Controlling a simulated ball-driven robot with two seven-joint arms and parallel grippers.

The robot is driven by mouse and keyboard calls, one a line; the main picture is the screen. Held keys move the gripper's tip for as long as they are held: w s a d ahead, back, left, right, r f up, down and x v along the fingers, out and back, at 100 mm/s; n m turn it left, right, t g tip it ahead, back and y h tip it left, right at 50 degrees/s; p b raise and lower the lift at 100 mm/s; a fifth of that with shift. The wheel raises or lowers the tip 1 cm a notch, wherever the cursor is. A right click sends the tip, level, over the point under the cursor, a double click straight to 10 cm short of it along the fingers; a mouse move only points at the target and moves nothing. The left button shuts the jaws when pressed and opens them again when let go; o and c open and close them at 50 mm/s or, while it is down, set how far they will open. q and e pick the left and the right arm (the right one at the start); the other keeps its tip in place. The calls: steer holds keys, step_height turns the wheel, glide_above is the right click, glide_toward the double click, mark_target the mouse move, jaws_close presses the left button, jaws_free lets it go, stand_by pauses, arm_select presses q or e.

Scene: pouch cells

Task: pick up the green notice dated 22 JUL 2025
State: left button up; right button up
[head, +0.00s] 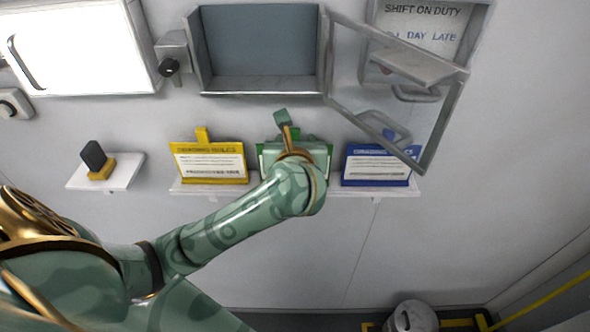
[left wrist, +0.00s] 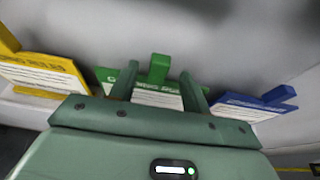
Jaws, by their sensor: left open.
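The green notice (left wrist: 157,97) stands upright in the left wrist view, with a green tab on its top edge and white lined text. Its date cannot be read. In the head view the left gripper (head: 287,142) is at the middle of the shelf. My right gripper is not in view.
A yellow notice (head: 210,163) stands left of the green one and a blue notice (head: 375,167) right, on one white shelf (head: 213,190). An open glazed door (head: 437,125) hangs out above the blue notice. A small shelf (head: 124,178) holds a dark device.

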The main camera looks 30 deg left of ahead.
mark_target(295, 138)
arm_select(q)
steer(key=x, duration=0.3)
steer(key=shift+w+a+f, duration=0.1)
steer(key=shift+a, duration=0.15)
steer(key=shift+d, duration=0.15)
steer(key=c, duration=0.4)
jaws_close()
